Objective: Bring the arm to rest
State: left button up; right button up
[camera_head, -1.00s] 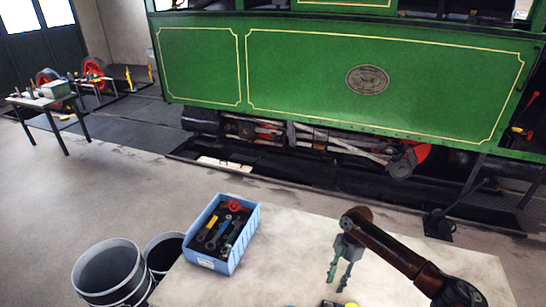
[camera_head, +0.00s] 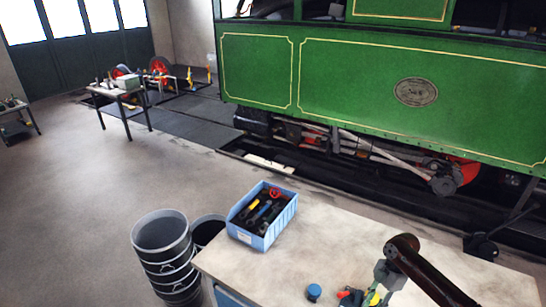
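My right arm comes in from the lower right over the workbench (camera_head: 330,234). Its gripper (camera_head: 378,296) points down near the bench's front part, at the bottom edge of the picture. Its fingers look apart, with nothing clearly held between them. Small red, yellow and dark items (camera_head: 350,297) lie beside and partly behind the fingers, and the picture's edge cuts them off. My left gripper is not in view.
A blue crate of tools (camera_head: 262,215) stands on the bench's left part. A small blue round item (camera_head: 314,292) lies left of the gripper. Black buckets (camera_head: 165,250) stand left of the bench. A green steam tram (camera_head: 380,90) stands behind. The bench's middle is clear.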

jog(key=s+a+f+m+t, duration=0.3)
jog(key=s+a+f+m, duration=0.4)
jog(key=s+a+f, duration=0.6)
jog(key=s+d+r+m+t+h, duration=0.4)
jog(key=s+d+m, duration=0.8)
jog(key=d+m, duration=0.2)
jog(key=s+a+f+g+b, duration=0.1)
jog(key=s+f+b, duration=0.15)
jog(key=f, duration=1.65)
jog(key=s+f+g+b, duration=0.1)
jog(key=f+b, duration=0.3)
jog(key=f, duration=1.4)
pick_arm(q)
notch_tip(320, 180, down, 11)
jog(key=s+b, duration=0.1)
jog(key=b, duration=0.3)
pick_arm(e)
jog(key=s+f+n, duration=0.1)
jog(key=s+f, duration=1.7)
jog(key=f, duration=0.3)
jog(key=shift+s+f+n+g, duration=0.3)
jog(key=shift+f+g, duration=0.05)
jog(key=shift+g, duration=0.05)
